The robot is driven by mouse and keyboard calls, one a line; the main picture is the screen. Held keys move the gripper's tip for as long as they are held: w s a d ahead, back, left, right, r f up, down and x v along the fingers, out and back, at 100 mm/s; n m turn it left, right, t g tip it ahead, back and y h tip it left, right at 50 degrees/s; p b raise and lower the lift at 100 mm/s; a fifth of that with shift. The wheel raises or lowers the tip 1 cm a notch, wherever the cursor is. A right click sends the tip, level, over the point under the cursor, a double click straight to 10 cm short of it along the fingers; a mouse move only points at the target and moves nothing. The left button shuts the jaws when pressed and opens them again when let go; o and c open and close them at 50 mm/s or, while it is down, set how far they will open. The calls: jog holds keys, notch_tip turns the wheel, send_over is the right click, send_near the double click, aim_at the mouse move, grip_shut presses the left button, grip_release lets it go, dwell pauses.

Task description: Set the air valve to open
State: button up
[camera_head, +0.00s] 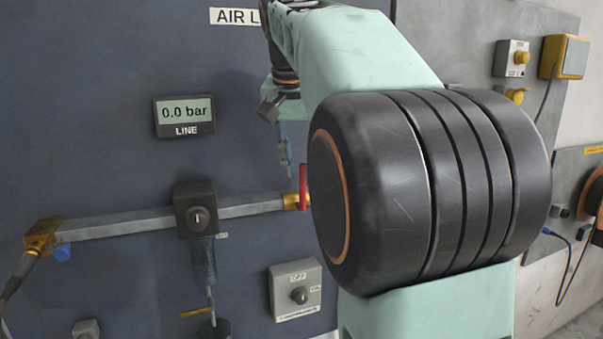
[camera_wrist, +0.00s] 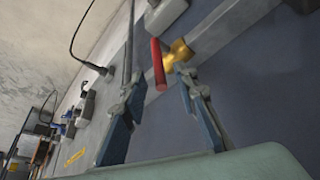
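The air valve is a brass fitting (camera_head: 292,201) on the grey pipe, with a red lever (camera_head: 303,187). My arm hides what lies to its right in the head view. In the wrist view the red lever (camera_wrist: 158,64) stands out beside the brass body (camera_wrist: 178,52). My gripper (camera_wrist: 158,80) is open, its two blue-grey fingers apart on either side of the lever's line. The lever's near end shows between the fingertips; I cannot tell whether they touch it. In the head view my gripper (camera_head: 286,158) is just above and left of the lever.
A line display (camera_head: 184,116) reads 0.0 bar. A black block (camera_head: 197,209) sits on the pipe (camera_head: 130,224). An off/on switch box (camera_head: 296,290) is below. Bare blue panel lies left of my gripper.

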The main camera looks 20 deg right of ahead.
jog(key=shift+x, duration=1.1)
grip_shut()
